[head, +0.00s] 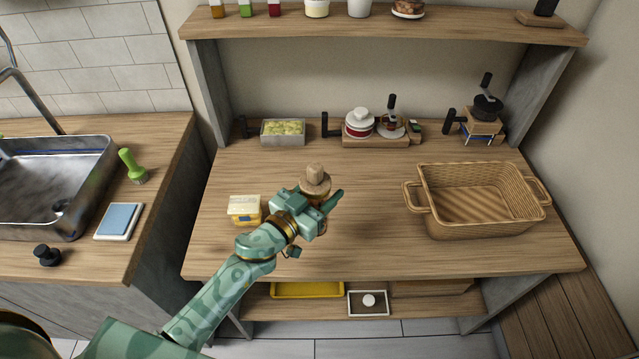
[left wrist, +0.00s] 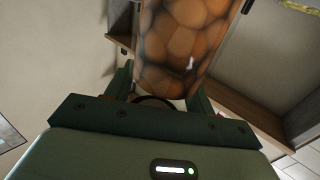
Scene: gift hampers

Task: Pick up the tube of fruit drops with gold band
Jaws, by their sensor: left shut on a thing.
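My left gripper (head: 318,200) is shut on a tube with a wooden stopper (head: 315,183), over the middle of the wooden table. In the left wrist view the tube (left wrist: 180,45) is close up and fills the top middle, with rounded orange-brown shapes showing in its wall. My gripper hides its lower part in the head view. I cannot make out a gold band clearly, nor tell whether the tube's base touches the table. My right gripper is not in view.
A small cream and yellow box (head: 245,205) stands left of my gripper. A wicker basket (head: 475,222), empty, is at the right. A box of pale green pieces (head: 283,131) and wooden stands with jars (head: 375,141) line the back. The table between gripper and basket is clear.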

